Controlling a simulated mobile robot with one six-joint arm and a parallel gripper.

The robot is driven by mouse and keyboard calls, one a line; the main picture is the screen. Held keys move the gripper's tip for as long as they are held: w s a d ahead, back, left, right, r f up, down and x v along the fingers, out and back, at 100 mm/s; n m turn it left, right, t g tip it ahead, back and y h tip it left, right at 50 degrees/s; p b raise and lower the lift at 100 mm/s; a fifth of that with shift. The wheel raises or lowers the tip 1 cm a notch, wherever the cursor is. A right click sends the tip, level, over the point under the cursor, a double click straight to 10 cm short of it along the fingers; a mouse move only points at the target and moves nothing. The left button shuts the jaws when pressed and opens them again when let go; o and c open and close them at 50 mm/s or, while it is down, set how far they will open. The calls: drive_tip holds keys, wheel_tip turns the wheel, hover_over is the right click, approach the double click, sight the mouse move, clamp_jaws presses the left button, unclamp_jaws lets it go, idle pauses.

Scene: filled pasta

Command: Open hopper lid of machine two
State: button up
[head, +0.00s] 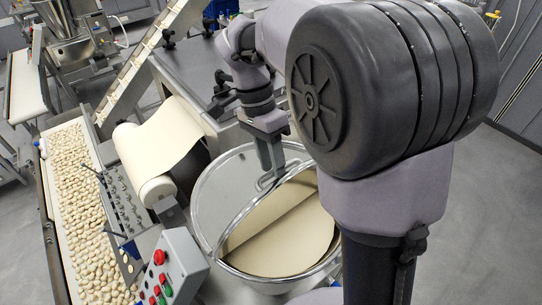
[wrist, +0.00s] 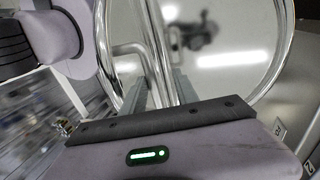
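The hopper of the machine (head: 198,205) is a round shiny metal bowl in the middle of the head view, with pale dough (head: 290,235) inside. Its shiny lid (head: 236,220) appears tilted up, with a gap on the right where the dough shows. My gripper (head: 270,160) reaches down to this handle. In the wrist view, the fingers (wrist: 160,92) stand on either side of the handle tube (wrist: 133,50) and appear closed on it; the contact is partly hidden. The mirror-like lid (wrist: 215,60) fills the background there.
A control box (head: 172,268) with red and green buttons stands at the front left of the hopper. A dough roll (head: 156,165) lies left of it. A conveyor (head: 75,200) carries many pasta pieces at far left. Open floor (head: 470,215) lies to the right.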

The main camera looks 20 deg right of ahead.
drive_tip(key=v, duration=1.7)
drive_tip(key=shift+r, duration=0.2)
